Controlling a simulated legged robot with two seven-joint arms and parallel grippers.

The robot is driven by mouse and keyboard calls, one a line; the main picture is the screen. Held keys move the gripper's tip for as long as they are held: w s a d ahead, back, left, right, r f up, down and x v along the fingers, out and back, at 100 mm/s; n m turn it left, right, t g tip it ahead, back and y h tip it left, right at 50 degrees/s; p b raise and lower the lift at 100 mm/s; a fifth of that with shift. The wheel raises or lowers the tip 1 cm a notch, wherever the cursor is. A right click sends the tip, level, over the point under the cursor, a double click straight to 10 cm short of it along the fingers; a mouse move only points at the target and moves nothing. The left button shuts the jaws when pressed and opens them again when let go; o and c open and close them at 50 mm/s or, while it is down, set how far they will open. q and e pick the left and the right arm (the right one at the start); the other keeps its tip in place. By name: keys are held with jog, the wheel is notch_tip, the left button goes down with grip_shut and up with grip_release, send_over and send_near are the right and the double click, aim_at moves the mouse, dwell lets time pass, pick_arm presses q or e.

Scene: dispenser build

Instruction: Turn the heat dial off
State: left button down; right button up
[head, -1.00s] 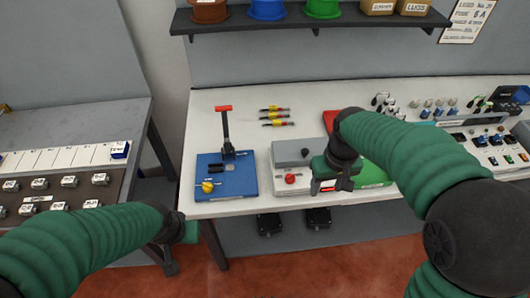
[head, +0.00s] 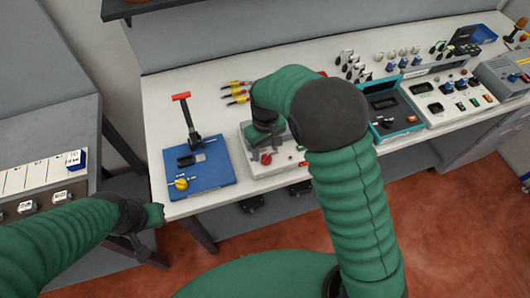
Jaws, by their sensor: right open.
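A grey and white box (head: 290,157) stands on the white bench with a round red knob (head: 265,158) on its front. A blue board (head: 215,178) to its left carries a yellow knob (head: 181,184) and an upright lever with a red handle (head: 181,97). Lettering is too small to tell which knob is the heat dial. My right gripper (head: 267,142) is over the box, just behind the red knob in the picture, open; my arm hides much of the box. My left gripper (head: 148,222) hangs in front of the bench, away from the knobs; its jaws are unclear.
A teal unit (head: 388,110) and a white panel with knobs (head: 450,95) stand to the right. A second table (head: 85,115) is at the left.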

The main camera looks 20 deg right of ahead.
aim_at(266, 158)
jog(key=shift+s+f, duration=0.2)
jog(key=shift+f, duration=0.95)
jog(key=shift+s+f, duration=0.2)
jog(key=shift+f, duration=0.05)
jog(key=shift+w+d, duration=0.1)
jog(key=shift+d, duration=0.05)
grip_shut()
